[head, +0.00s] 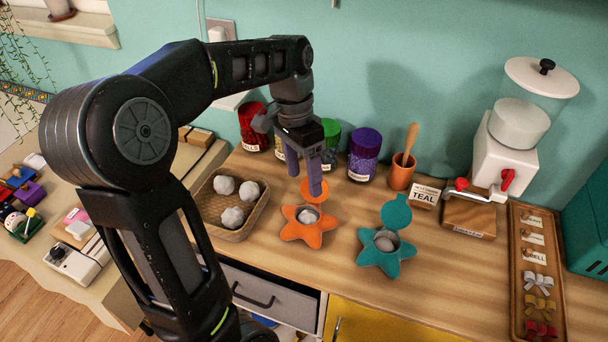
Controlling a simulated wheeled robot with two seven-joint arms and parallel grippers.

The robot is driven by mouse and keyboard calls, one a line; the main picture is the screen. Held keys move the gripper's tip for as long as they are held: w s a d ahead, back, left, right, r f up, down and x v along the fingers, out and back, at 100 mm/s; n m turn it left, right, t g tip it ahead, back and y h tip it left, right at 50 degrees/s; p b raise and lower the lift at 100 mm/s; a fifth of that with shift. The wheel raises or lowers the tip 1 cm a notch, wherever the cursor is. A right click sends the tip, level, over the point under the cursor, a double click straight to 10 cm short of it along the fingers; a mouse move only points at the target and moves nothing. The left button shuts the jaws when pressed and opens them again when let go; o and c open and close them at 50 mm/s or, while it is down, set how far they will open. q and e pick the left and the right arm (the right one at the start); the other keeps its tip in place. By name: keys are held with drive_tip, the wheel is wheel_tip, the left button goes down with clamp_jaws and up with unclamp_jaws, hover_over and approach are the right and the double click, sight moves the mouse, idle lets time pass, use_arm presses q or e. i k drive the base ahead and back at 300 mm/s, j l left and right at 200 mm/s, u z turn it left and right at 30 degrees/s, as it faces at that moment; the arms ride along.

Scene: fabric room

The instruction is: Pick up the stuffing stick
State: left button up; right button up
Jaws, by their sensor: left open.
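The stuffing stick (410,138) is a wooden stick standing tilted in a small terracotta cup (401,176) at the back of the counter. Its lower end is hidden inside the cup. My left gripper (304,183) points down with its two purple-grey fingers apart and nothing seen between them. It is over the orange star-shaped container (317,236), to the left of the stick and clear of it. My right gripper is not in view.
A teal star container (374,256) stands right of the orange one. Several lidded jars (364,155) line the back wall left of the cup. A wicker basket (208,212) holds white balls. A dispenser (509,145) and bow tray (517,289) stand right.

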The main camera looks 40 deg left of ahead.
sight(413, 128)
drive_tip(key=k, duration=1)
